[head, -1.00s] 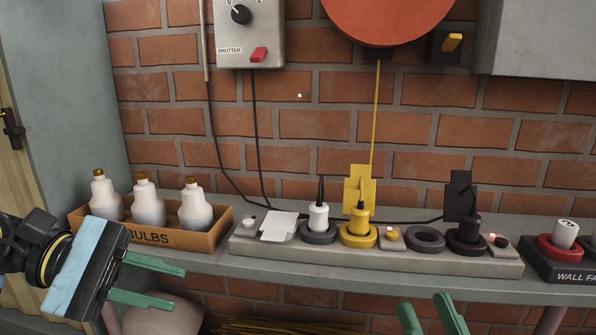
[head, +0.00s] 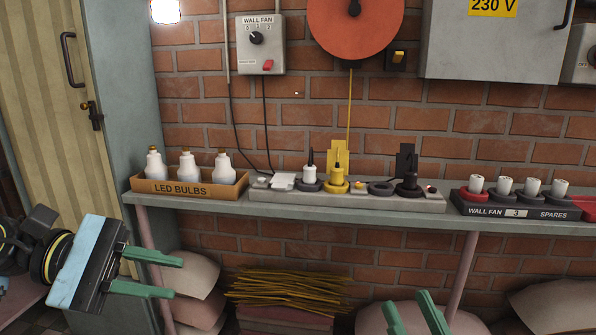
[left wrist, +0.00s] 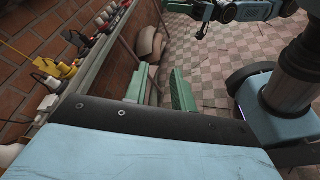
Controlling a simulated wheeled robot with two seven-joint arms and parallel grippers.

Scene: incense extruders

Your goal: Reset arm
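My left gripper (head: 151,274) is at the lower left of the head view, in front of and below the shelf. Its two green fingers are apart with nothing between them. The left wrist view shows the same fingers (left wrist: 160,88) apart over the floor, with the shelf to their left. My right gripper (head: 418,318) shows at the bottom edge of the head view. Its two green fingertips stand apart with nothing seen between them; the rest of it is out of frame.
The shelf (head: 300,208) carries a box of LED bulbs (head: 190,199), a power strip (head: 290,200) with several plugs, and a spares tray (head: 510,211). Sacks (head: 195,275) and yellow sticks (head: 290,288) lie beneath. A checkered floor (left wrist: 220,65) is open beyond the left fingers.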

